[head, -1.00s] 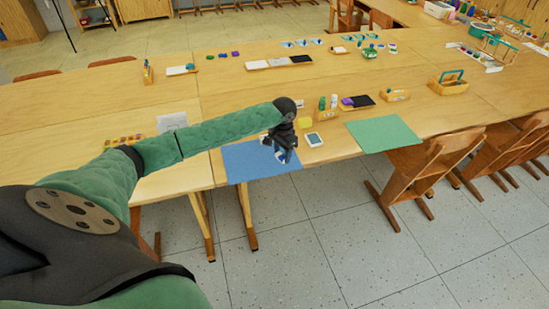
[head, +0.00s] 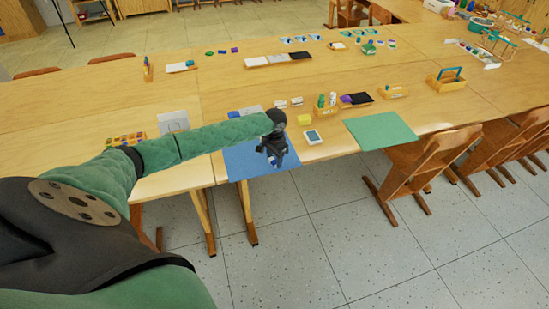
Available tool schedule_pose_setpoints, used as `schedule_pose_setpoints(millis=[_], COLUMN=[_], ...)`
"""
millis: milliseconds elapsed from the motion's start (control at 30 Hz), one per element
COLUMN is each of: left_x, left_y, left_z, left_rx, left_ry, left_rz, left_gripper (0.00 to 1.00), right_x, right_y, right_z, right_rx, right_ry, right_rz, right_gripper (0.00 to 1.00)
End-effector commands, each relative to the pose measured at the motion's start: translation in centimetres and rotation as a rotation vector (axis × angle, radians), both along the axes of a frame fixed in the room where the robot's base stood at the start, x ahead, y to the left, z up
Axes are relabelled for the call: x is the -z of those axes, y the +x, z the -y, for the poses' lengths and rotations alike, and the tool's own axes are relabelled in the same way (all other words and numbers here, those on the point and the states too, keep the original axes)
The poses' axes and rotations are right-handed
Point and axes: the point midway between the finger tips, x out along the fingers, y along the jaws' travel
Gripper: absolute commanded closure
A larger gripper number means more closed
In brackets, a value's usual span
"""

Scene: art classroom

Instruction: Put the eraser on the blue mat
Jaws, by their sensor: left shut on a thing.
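The blue mat (head: 240,165) lies flat at the table's front edge, near the middle of the view. My left gripper (head: 275,161) is over the right part of the mat, pointing down. It is shut on the eraser, which is mostly hidden by the fingers; only a small blue and whitish patch shows at the fingertips. I cannot tell whether the eraser touches the mat. My right gripper is not in view.
A small white-framed device (head: 312,137) lies just right of the mat, with a yellow block (head: 304,119) behind it. A green mat (head: 380,130) lies farther right. A wooden holder with bottles (head: 326,108) stands behind. Chairs (head: 432,158) stand at the front right.

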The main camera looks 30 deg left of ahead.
Motion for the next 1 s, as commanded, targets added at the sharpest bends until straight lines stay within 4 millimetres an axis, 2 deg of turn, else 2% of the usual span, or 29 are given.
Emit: schedule_pose_setpoints(millis=[133, 167, 233, 267, 533, 667, 733, 800, 1000], left_x=[0.2, 0.2, 0.2, 0.2, 0.2, -0.5, -1.3, -2.3, -6.3], left_y=[0.0, 0.0, 0.0, 0.0, 0.0, 0.0, 0.1, 0.1, 0.1], left_z=[0.0, 0.0, 0.0, 0.0, 0.0, 0.0, 0.0, 0.0, 0.0], left_rx=[0.000, 0.000, 0.000, 0.000, 0.000, -0.001, -0.001, 0.000, 0.001], left_ry=[0.000, 0.000, 0.000, 0.000, 0.000, 0.000, 0.000, 0.000, 0.000], left_rz=[0.000, 0.000, 0.000, 0.000, 0.000, 0.000, 0.001, 0.002, 0.002], left_gripper=[0.77, 0.50, 0.36, 0.34, 0.34, 0.34, 0.34, 0.34, 0.34], right_x=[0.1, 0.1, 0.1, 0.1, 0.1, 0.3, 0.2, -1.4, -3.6], right_y=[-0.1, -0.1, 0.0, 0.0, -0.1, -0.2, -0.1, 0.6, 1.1], right_z=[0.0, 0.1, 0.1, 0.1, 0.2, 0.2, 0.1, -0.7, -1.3], right_rx=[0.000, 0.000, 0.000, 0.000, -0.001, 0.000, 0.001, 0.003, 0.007], right_ry=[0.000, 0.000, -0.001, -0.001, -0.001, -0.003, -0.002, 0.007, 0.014], right_rz=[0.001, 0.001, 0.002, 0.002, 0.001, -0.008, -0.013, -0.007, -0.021], right_gripper=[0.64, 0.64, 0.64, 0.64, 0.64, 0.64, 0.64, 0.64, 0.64])
